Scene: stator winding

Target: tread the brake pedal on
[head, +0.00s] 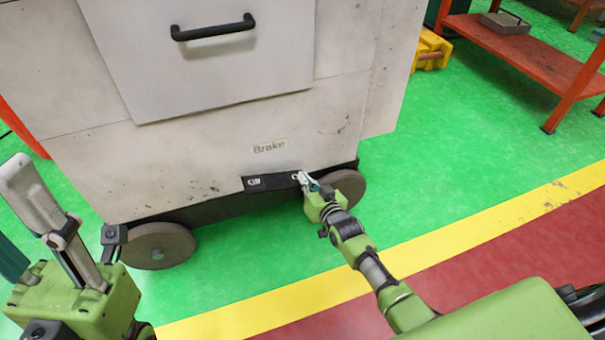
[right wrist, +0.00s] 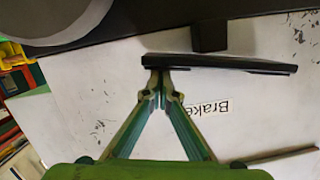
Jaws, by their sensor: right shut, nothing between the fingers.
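The brake pedal (head: 270,182) is a black bar low on the front of a white cabinet (head: 190,140), under a "Brake" label (head: 269,146). White lettering shows at its left end. My right gripper (head: 302,179) is shut and empty, with its fingertips at the pedal's right end. In the right wrist view the pedal (right wrist: 225,64) appears as a dark bar, and the shut fingertips (right wrist: 160,78) meet or nearly meet its left part; contact is hard to tell. Only links of my left arm show at the head view's left edge; its gripper is not visible.
The cabinet stands on grey wheels (head: 160,246) and has a drawer with a black handle (head: 213,28). An orange rack (head: 520,65) and a yellow bin (head: 431,50) stand at the back right. Green floor (head: 440,150) is open to the cabinet's right.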

